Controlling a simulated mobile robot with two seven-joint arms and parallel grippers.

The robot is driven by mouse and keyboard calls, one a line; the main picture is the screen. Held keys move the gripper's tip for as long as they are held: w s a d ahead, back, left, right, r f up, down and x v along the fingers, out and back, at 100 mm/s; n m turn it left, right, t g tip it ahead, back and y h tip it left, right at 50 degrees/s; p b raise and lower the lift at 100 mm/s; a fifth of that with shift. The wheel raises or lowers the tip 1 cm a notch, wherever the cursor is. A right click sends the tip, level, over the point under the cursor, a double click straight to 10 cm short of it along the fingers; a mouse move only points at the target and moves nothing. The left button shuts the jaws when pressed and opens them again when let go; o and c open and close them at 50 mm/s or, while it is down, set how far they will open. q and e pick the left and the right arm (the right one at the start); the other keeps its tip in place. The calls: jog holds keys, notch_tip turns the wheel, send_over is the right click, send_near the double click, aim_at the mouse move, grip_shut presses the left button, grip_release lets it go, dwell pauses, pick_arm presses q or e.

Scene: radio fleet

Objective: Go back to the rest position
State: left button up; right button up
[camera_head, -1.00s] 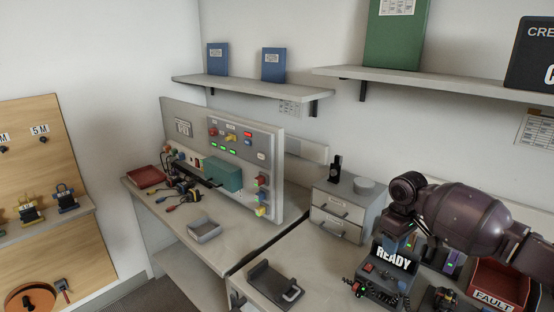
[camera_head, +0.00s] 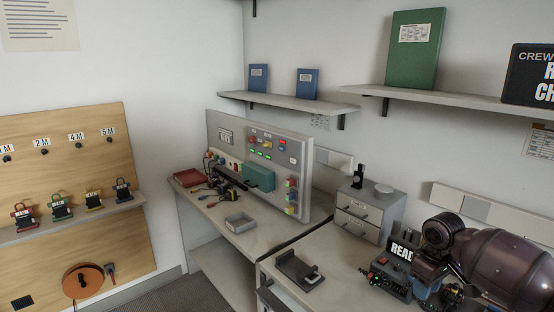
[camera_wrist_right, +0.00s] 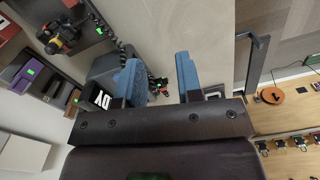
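My right gripper (camera_head: 425,292) is at the lower right of the head view, beside the black READY unit (camera_head: 392,275) and partly hiding its right end. In the right wrist view its two blue fingers (camera_wrist_right: 160,75) stand apart, with bench top and small dark parts visible beyond the gap. Nothing is seen held between them. My dark right arm fills the lower right corner of the head view. My left gripper is in neither view.
A black holder (camera_head: 300,270) lies on the near bench, left of the READY unit. A grey drawer box (camera_head: 368,215) stands behind. A grey tray (camera_head: 239,223) and red tray (camera_head: 188,178) sit on the far bench.

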jog(key=shift+n+y, duration=0.4)
jog(key=shift+n, duration=0.2)
jog(key=s+a+f, duration=0.8)
jog(key=f, duration=0.1)
jog(key=shift+s, duration=0.25)
jog(key=s+a+f+t, duration=0.1)
jog(key=s+a+f, duration=0.3)
jog(key=s, duration=0.5)
jog(key=s+d+r+m+t+h, duration=0.1)
jog(key=s+d+r+m, duration=0.15)
jog(key=s, duration=0.65)
jog(key=s+d+r+m+t+h, duration=0.1)
jog(key=s+r+m+t, duration=0.2)
jog(key=s, duration=0.5)
jog(key=w+f+t+y, duration=0.1)
jog(key=w+f+t, duration=0.5)
jog(key=f, duration=0.4)
jog(key=shift+w+t, duration=0.3)
jog(key=shift+w, duration=0.3)
